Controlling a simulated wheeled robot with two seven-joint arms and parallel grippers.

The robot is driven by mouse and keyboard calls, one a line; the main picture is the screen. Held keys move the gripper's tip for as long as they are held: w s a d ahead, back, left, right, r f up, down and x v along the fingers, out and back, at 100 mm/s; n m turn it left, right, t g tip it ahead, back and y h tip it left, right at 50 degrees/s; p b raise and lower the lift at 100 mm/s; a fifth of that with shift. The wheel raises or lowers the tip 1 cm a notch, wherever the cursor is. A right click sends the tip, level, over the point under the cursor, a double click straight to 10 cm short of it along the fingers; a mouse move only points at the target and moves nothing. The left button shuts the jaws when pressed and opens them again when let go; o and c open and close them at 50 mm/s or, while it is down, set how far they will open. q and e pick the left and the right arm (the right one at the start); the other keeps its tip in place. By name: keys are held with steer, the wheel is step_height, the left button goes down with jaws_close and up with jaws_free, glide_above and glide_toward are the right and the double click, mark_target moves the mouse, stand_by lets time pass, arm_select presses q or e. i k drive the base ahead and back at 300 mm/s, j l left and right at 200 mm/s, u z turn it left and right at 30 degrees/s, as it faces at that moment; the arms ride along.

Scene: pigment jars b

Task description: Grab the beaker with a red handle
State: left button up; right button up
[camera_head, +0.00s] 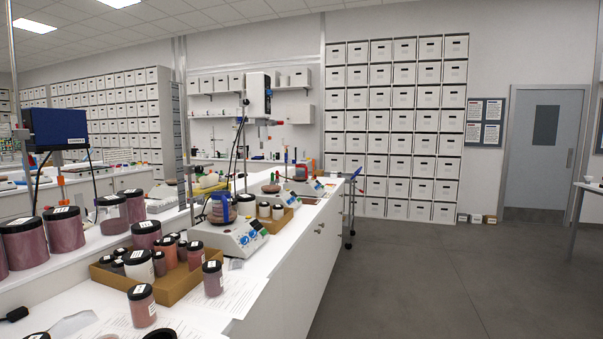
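No beaker with a clearly red handle can be made out. A glass beaker (222,208) with dark blue contents stands on the nearest white hotplate stirrer (238,240) on the left bench; I cannot tell its handle colour. Farther along the same bench, a small vessel with red-orange parts (304,170) stands near another stirrer (306,187); it is too small to tell whether it is a beaker with a handle. Neither of my grippers is in view.
Pigment jars with black lids (62,229) crowd the near bench, several in a cardboard tray (178,285). Papers (235,298) lie by the bench edge. The grey floor (420,280) right of the bench is open, towards a door (543,160).

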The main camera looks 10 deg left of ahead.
mark_target(300, 168)
steer(key=i+l+z, duration=0.35)
steer(key=i, duration=0.45)
steer(key=i+z, duration=0.3)
steer(key=i, duration=1.4)
steer(key=i+u, duration=0.1)
steer(key=i, duration=0.8)
steer(key=i+l+u, duration=0.1)
steer(key=i, duration=0.8)
